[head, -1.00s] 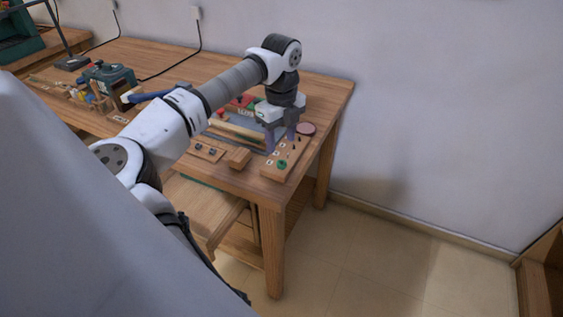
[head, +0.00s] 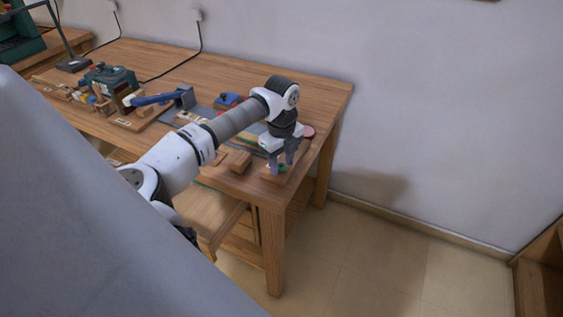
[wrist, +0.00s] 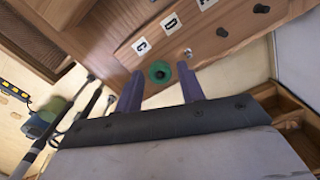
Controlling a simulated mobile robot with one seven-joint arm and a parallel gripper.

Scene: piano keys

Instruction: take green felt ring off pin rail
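The green felt ring (wrist: 159,71) sits at the near end of the wooden pin rail (wrist: 242,31), with a darker centre. My gripper (wrist: 160,68) is open, with one purple finger on each side of the ring near the fingertips. There is a gap on both sides, and I cannot tell how high the tips are above the rail. In the head view the ring (head: 283,168) shows partly between the fingers, low over the rail (head: 270,178) at the table's right front corner.
Dark pins (wrist: 222,32) and lettered labels (wrist: 141,45) line the rail. A small wooden block (head: 240,160) lies left of the rail. A pink disc (head: 308,131) lies behind my gripper. A teal machine (head: 110,78) stands further left. The table's back right is clear.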

